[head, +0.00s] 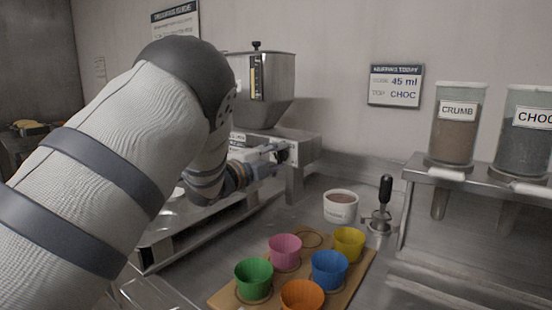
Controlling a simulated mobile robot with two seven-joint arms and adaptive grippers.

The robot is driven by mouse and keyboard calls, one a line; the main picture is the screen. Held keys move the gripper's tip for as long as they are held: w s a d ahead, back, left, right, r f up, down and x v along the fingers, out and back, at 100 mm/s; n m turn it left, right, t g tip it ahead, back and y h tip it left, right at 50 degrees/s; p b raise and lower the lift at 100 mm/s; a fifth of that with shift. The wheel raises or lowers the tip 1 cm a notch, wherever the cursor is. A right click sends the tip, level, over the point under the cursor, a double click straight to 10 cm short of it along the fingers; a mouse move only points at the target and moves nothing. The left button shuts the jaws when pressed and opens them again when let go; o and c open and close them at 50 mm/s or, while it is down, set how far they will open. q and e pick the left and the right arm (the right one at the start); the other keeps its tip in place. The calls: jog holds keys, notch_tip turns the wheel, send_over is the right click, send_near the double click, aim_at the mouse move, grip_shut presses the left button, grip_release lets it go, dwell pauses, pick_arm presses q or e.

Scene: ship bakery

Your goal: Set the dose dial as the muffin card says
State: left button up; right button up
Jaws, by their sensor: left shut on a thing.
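The muffin card (395,86) on the back wall is headed "MUFFINS TODAY" and reads 45 ml, with CHOC on the line below. The depositor (275,140) has a steel hopper (280,90) with a yellow-marked gauge strip on its front. My left arm reaches across the view from the left. My left gripper (279,155) is shut at the depositor's front, on what seems to be the dose dial. The dial and its scale are mostly hidden by the fingers, so its setting cannot be read. My right gripper is not in view.
A wooden board (350,285) holds several coloured cups, including a pink cup (285,252) and a blue cup (329,270). Behind it stand a white tub (341,207) of brown filling and a black-handled tool (384,200). CRUMB (457,130) and CHOC (523,135) dispensers stand right.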

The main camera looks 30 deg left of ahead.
pick_arm(q)
jog(key=shift+m, duration=0.9)
jog(key=o, duration=1.2)
jog(key=shift+c, duration=0.2)
jog(key=s+a, duration=0.1)
jog(key=s, duration=1.1)
